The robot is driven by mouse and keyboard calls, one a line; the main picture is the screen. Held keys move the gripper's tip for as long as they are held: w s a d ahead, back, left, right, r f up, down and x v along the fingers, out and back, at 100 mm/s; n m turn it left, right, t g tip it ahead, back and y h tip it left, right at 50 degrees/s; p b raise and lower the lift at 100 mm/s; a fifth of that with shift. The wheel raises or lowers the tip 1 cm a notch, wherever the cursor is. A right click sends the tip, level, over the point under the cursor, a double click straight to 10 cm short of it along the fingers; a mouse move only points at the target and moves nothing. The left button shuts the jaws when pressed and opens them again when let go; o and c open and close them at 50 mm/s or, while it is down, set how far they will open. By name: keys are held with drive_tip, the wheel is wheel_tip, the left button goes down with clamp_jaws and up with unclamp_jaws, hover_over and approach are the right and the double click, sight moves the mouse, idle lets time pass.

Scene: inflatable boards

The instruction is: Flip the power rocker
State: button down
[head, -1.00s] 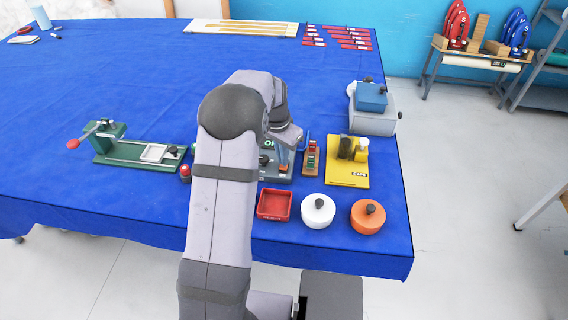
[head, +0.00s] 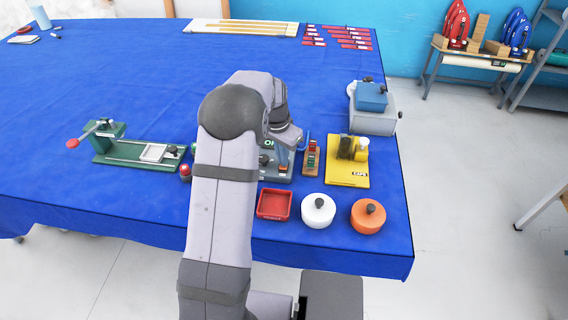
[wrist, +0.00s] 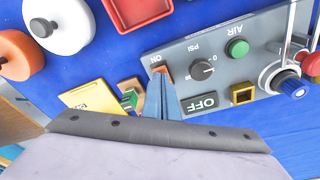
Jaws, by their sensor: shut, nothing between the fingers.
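The grey control panel (wrist: 215,60) lies on the blue table, with ON, OFF and AIR PSI markings that appear upside down or tilted in the wrist view. The orange-red power rocker (wrist: 167,72) shows beside the ON mark, partly hidden by my fingers. My gripper (wrist: 156,80) is shut and empty, its fingertips right at the rocker; I cannot tell whether they touch it. In the head view my gripper (head: 284,162) is over the panel (head: 270,174), which my arm mostly covers.
Close by are a yellow caps holder (head: 347,176), a red tray (head: 274,217), and white (head: 318,211) and orange (head: 368,218) lidded pots.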

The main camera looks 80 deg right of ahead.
drive_tip(key=shift+f+b, duration=0.3)
drive_tip(key=shift+f, duration=0.2)
idle(0.3)
wheel_tip(320, 180, up, 7)
drive_tip(key=p, duration=0.5)
idle(0.5)
idle(0.4)
